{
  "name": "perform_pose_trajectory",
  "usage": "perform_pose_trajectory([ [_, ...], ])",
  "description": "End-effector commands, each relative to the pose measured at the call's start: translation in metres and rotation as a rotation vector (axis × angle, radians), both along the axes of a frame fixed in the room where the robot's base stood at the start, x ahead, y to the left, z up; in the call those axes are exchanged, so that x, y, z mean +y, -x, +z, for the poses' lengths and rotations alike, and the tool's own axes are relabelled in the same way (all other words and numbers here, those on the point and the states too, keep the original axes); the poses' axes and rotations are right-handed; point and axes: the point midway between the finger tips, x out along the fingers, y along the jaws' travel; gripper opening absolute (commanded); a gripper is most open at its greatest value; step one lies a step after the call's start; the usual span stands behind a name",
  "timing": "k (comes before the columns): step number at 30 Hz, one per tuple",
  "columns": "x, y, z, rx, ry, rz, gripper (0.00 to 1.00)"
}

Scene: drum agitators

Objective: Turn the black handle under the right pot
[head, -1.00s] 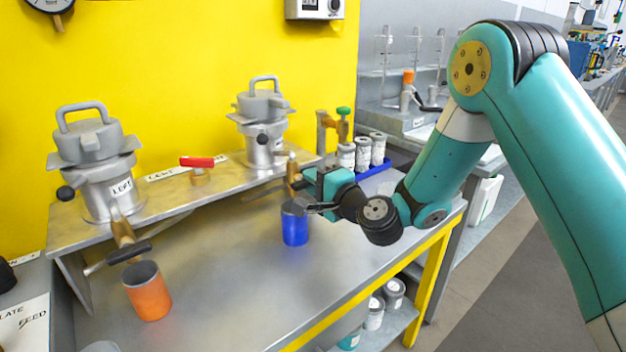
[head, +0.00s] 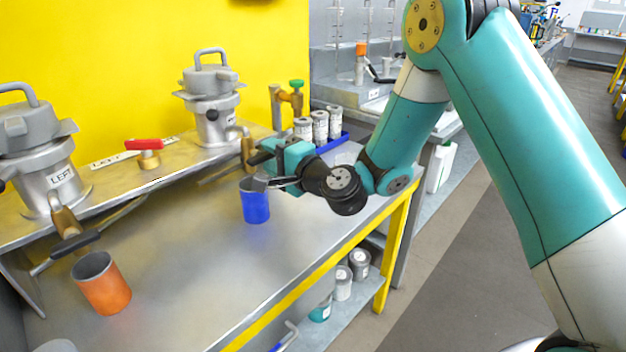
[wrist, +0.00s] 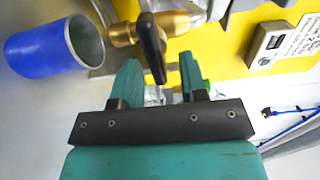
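The right pot (head: 210,105) is a grey lidded metal vessel on the raised shelf. Its brass valve (head: 248,152) shows partly beside my gripper (head: 262,158). In the wrist view the black handle (wrist: 152,46) hangs from the brass valve (wrist: 178,23). My gripper (wrist: 159,61) has its two teal fingers apart, and the handle's free end lies between the fingertips. Gaps show on both sides, so the fingers are not closed on it. In the head view my gripper hides the handle. A blue cup (head: 256,208) stands below the gripper; it also shows in the wrist view (wrist: 40,48).
The left pot (head: 50,165) has its own valve with a black handle (head: 75,244), above an orange cup (head: 103,285). A red-handled valve (head: 147,147) sits between the pots. A green-topped brass fitting (head: 296,95) and white jars (head: 320,127) stand behind my gripper.

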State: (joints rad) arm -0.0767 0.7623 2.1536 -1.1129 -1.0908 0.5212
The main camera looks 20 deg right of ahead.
Motion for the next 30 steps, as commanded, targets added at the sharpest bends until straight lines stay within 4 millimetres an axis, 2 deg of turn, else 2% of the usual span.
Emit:
perform_pose_trajectory([
  [1, -0.004, 0.005, -0.008, -0.001, 0.000, -0.002, 0.39],
  [4, -0.011, 0.018, -0.010, -0.002, -0.001, -0.004, 0.39],
  [17, -0.053, 0.094, -0.009, -0.003, -0.002, -0.006, 0.39],
  [23, -0.055, 0.105, -0.006, -0.016, 0.002, 0.014, 0.39],
  [30, -0.068, 0.121, -0.007, -0.006, -0.001, -0.006, 0.39],
])
